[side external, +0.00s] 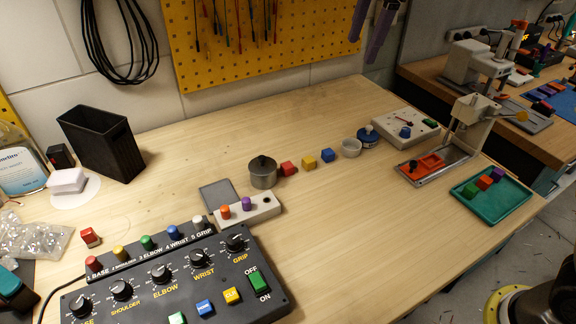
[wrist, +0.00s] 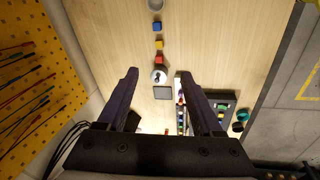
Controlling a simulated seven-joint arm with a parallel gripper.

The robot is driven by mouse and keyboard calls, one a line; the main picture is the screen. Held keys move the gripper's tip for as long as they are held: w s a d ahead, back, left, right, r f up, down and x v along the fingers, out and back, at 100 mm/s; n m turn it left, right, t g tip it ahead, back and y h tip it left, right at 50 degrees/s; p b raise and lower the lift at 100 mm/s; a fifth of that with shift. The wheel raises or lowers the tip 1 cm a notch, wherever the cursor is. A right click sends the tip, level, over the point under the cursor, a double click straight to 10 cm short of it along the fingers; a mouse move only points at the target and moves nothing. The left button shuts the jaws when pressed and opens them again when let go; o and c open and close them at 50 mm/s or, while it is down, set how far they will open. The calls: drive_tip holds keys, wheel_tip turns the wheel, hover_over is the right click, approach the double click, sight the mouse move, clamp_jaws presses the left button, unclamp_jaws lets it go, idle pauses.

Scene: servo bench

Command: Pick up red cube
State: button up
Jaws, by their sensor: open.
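A blue cube (side external: 327,155) continues the row. In the wrist view the red cube (wrist: 159,59) lies just beyond the pot (wrist: 158,76), near the line between my fingertips. My gripper (side external: 364,48) shows at the top of the side view, high above the bench. In the wrist view its two dark purple fingers (wrist: 159,73) are wide apart with nothing held between them.
Other red blocks show: one in a green tray (side external: 467,201) with several blocks, one at the left (side external: 90,237). A control box (side external: 170,280) fills the front left. A black bin (side external: 102,143) stands behind. The front middle of the bench is clear.

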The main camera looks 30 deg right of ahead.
drive_tip(key=w+a+f+n+g, duration=0.2)
drive_tip(key=w+a+f, duration=0.6)
drive_tip(key=f, duration=0.3)
approach(286, 165)
drive_tip(key=f, duration=0.3)
drive_tip(key=shift+w+a+g+h, duration=0.1)
drive_tip(key=shift+w+g+h, duration=0.15)
drive_tip(key=shift+g+h, duration=0.05)
drive_tip(key=shift+a+f, duration=0.2)
drive_tip(key=shift+f, duration=2.95)
clamp_jaws()
